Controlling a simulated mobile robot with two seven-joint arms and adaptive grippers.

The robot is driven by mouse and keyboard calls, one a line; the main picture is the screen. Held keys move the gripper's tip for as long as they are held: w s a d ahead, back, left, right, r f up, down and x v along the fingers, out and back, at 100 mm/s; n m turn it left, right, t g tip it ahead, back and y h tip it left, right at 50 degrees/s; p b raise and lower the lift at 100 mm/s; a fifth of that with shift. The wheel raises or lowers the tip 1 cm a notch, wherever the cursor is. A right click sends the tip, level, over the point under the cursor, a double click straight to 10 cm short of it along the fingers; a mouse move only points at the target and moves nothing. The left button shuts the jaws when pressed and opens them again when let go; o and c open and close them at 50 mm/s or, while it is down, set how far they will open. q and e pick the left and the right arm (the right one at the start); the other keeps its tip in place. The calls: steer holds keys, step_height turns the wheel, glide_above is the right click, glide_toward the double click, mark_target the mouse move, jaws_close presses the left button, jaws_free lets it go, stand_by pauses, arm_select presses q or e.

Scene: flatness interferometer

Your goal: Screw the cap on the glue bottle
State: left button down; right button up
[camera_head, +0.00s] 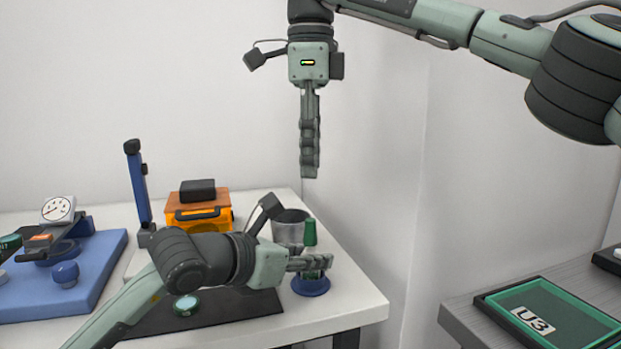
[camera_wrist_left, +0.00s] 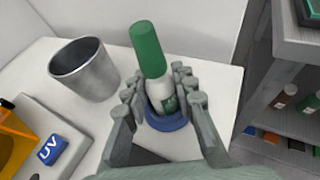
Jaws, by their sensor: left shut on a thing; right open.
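The glue bottle (camera_head: 311,262) stands upright in a round blue holder (camera_head: 311,287) near the table's right end. Its body is white with a green label, shown in the left wrist view (camera_wrist_left: 180,72). A tall green cap (camera_head: 310,233) sits on top of it, also seen in the left wrist view (camera_wrist_left: 148,50); I cannot tell how tightly it is threaded. My left gripper (camera_head: 322,263) is shut on the bottle body from the side, below the cap. My right gripper (camera_head: 309,173) is open, pointing straight down above the bottle, apart from the cap and empty.
A metal cup (camera_head: 289,228) stands just behind the bottle. An orange box (camera_head: 198,214), a blue post (camera_head: 138,185) and a dial gauge on a blue base (camera_head: 105,262) are farther left. A black mat (camera_head: 215,313) lies in front. A green tray (camera_head: 550,315) is on a grey shelf at right.

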arm_select(q)
steer(key=c, duration=1.2)
jaws_free()
steer(key=shift+o, duration=0.2)
steer(key=v, duration=1.2)
steer(key=shift+a, duration=0.1)
